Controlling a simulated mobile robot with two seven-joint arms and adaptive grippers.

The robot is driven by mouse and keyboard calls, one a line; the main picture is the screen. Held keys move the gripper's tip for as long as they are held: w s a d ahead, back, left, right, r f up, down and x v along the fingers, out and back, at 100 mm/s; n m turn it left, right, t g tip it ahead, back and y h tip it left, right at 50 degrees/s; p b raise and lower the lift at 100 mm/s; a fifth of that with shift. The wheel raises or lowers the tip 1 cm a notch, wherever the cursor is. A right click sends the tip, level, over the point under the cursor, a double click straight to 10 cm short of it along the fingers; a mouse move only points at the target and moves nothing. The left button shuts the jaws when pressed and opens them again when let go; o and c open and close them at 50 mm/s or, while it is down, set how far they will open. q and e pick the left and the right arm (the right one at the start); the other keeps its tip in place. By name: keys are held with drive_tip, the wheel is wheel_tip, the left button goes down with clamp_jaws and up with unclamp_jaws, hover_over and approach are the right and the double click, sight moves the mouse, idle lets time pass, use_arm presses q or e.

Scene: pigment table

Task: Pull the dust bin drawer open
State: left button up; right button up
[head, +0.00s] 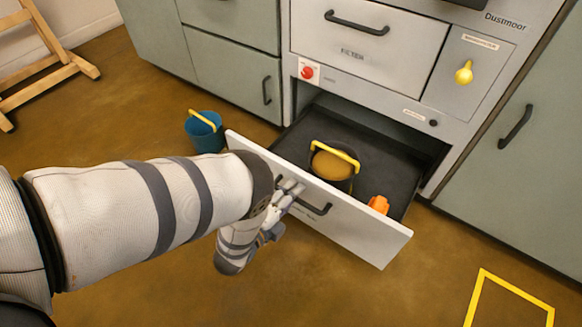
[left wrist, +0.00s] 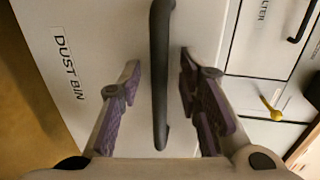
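The dust bin drawer's white front (head: 370,238) stands well out from the cabinet, with its dark tray (head: 385,150) exposed. Inside are a round container (head: 332,168) with a yellow handle and tan contents, and a small orange item (head: 379,204). The black handle (head: 312,205) is partly hidden by my left gripper (head: 290,191) in the head view. In the left wrist view, my left gripper (left wrist: 160,62) has its fingers apart on either side of the handle (left wrist: 160,100), with gaps on both sides. The "DUST BIN" label (left wrist: 68,67) shows there. My right gripper is not in view.
A blue bucket (head: 205,132) stands on the floor left of the drawer. Above the drawer are the closed filter drawer (head: 365,50), a red knob (head: 307,72) and a yellow knob (head: 464,73). Yellow tape (head: 510,287) marks the clear floor at lower right.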

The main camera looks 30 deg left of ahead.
use_arm(q)
drive_tip(key=v, duration=1.2)
